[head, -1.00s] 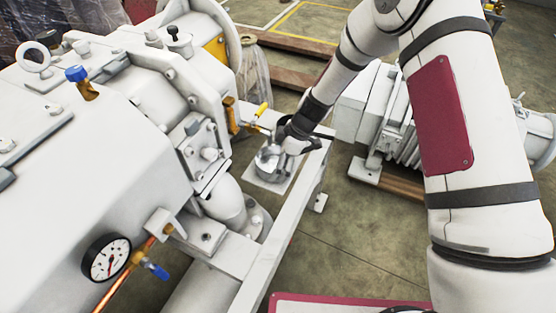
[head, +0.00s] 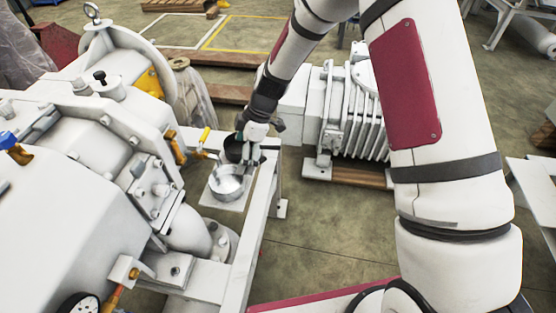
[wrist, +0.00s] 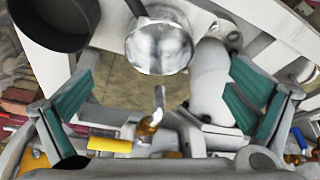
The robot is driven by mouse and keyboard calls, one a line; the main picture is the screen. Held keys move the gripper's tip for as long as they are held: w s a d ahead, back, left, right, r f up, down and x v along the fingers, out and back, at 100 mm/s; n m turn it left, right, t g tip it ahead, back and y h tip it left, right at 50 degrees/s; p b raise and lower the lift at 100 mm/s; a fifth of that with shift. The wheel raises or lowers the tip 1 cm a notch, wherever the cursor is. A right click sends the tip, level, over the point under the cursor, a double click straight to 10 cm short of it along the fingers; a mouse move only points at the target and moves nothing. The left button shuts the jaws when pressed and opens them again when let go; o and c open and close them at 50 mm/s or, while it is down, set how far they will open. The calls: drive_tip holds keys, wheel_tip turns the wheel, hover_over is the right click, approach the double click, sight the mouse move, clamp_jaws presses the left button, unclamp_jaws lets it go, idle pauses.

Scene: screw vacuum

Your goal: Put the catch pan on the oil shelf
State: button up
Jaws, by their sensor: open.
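A shiny silver pan (head: 227,183) sits on a pale flat plate (head: 211,200) beside the machine, inside the white frame. In the wrist view the silver pan (wrist: 160,48) shows with a dark handle. A dark round pan (head: 234,149) is just behind it, also at the upper left of the wrist view (wrist: 62,22). I cannot tell for certain which is the catch pan, or whether the plate is the oil shelf. My gripper (head: 254,156) is above the frame, right of the silver pan. Its teal fingers (wrist: 163,95) are spread wide, with nothing between them gripped.
A valve with a yellow handle (head: 205,135) and a spout stand close behind the silver pan. The white frame beam (head: 251,222) runs along the right. A white motor (head: 345,115) stands beyond it. The floor between is clear.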

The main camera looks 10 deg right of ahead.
drive_tip(key=s+d+r+m+h, duration=0.1)
drive_tip(key=s+d+r+m, duration=0.2)
drive_tip(key=s+r, duration=0.3)
drive_tip(key=s+d+r+m+h, duration=0.1)
drive_tip(key=s+d+r+m, duration=0.2)
drive_tip(key=r, duration=0.6)
drive_tip(key=s+d+r+m, duration=0.2)
drive_tip(key=s+d+r, duration=0.25)
drive_tip(key=r, duration=0.25)
drive_tip(key=s+d+r+m+h, duration=0.1)
drive_tip(key=s+d+r+m, duration=0.1)
drive_tip(key=s, duration=0.6)
drive_tip(key=s+d+r+m, duration=0.1)
drive_tip(key=s+d+m, duration=0.3)
drive_tip(key=s, duration=0.4)
drive_tip(key=s+d+r+m+h, duration=0.1)
drive_tip(key=s+d+r+m, duration=0.1)
drive_tip(key=s, duration=0.7)
drive_tip(key=d+m, duration=0.1)
drive_tip(key=m, duration=0.1)
drive_tip(key=shift+d+r+m+t+h, duration=0.15)
drive_tip(key=shift+r+m+t+h, duration=0.15)
drive_tip(key=shift+r+m+t, duration=0.1)
wheel_tip(320, 180, up, 24)
drive_tip(key=t+p, duration=0.3)
drive_tip(key=p, duration=1.9)
drive_tip(key=shift+r+t+p, duration=0.15)
drive_tip(key=shift+t+p, duration=0.15)
